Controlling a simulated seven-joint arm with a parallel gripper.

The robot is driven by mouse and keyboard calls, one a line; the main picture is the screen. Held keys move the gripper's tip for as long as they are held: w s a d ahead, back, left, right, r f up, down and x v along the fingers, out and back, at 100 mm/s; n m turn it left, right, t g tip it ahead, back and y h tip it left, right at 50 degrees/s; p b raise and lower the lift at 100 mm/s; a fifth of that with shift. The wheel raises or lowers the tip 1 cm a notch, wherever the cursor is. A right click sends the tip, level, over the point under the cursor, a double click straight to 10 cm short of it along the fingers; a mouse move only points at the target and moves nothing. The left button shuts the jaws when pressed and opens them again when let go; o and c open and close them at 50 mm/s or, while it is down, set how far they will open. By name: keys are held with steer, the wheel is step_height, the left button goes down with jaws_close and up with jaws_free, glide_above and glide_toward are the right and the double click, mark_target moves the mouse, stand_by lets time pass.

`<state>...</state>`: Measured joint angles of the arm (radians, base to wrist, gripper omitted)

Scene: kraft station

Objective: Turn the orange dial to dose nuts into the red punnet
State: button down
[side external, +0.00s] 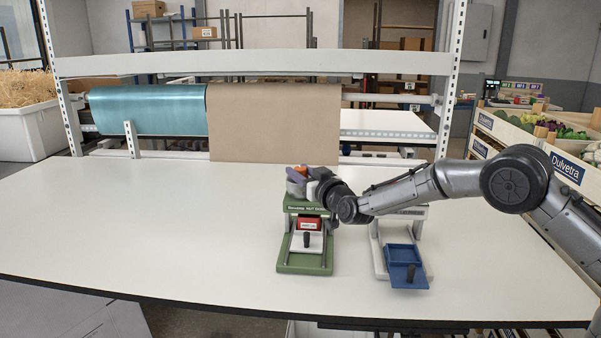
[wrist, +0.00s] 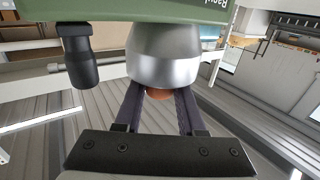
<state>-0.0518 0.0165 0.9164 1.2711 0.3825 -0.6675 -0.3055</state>
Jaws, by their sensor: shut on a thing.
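The green nut dispenser (side external: 304,262) stands on the white table in the side external view. The red punnet (side external: 308,224) sits inside its frame, below the top. My gripper (side external: 306,178) is at the top of the green dispenser, with grey and orange parts showing beside it. In the wrist view, my gripper (wrist: 160,100) has its two dark fingers shut around the orange dial (wrist: 158,93). Only a small edge of the dial shows below a silver rounded body (wrist: 165,50). The rest of the dial is hidden, and its turn angle cannot be told.
A second, white dispenser (side external: 428,264) with a blue tray (side external: 406,275) stands to the right, under my arm. A brown paper sheet (side external: 275,120) and a teal roll (side external: 150,108) hang behind the table. The table's left side is clear.

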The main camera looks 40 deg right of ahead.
steer(key=shift+a+m+g+h, duration=0.1)
steer(key=shift+m+g+h, duration=0.4)
steer(key=shift+m+h, duration=0.7)
steer(key=shift+m+g+h, duration=0.5)
steer(key=shift+m+h, duration=0.2)
steer(key=shift+h, duration=0.9)
steer(key=shift+m+g+h, duration=0.3)
steer(key=shift+h, duration=0.1)
steer(key=c, duration=0.5)
jaws_free()
steer(key=v, duration=1.3)
steer(key=shift+s, duration=0.35)
steer(key=shift+a, duration=0.15)
